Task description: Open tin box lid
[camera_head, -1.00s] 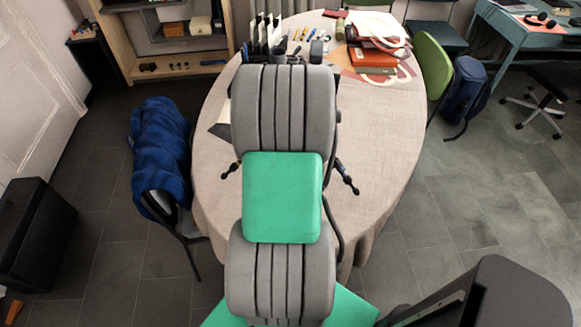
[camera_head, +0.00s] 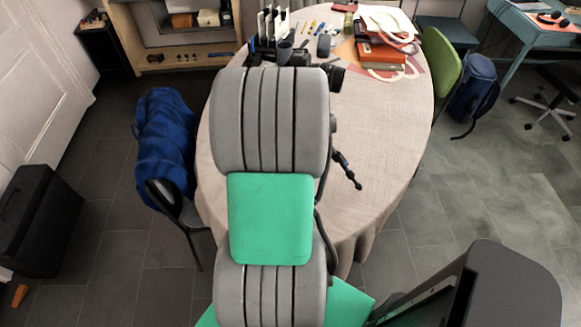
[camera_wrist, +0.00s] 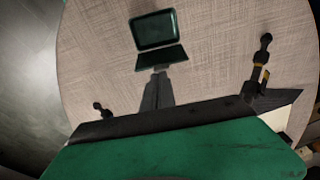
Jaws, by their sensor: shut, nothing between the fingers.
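The tin box (camera_wrist: 153,30) is dark green and rectangular, on the beige tablecloth in the upper middle of the wrist view. A second dark green panel (camera_wrist: 161,58) lies along its near edge, set at an angle to it, so the box looks open. I cannot tell for sure which part is the lid. My gripper (camera_wrist: 159,76) is shut and empty, its fingertips just short of the near panel. Whether they touch it is unclear. In the head view my arm hides the box and the gripper.
Black knobbed pieces, perhaps tripod legs, stand at left (camera_wrist: 102,108) and right (camera_wrist: 265,50) of the gripper. A camera (camera_head: 325,73), a cup (camera_head: 284,52) and books (camera_head: 381,52) are at the table's far end. A chair with a blue jacket (camera_head: 165,150) stands left.

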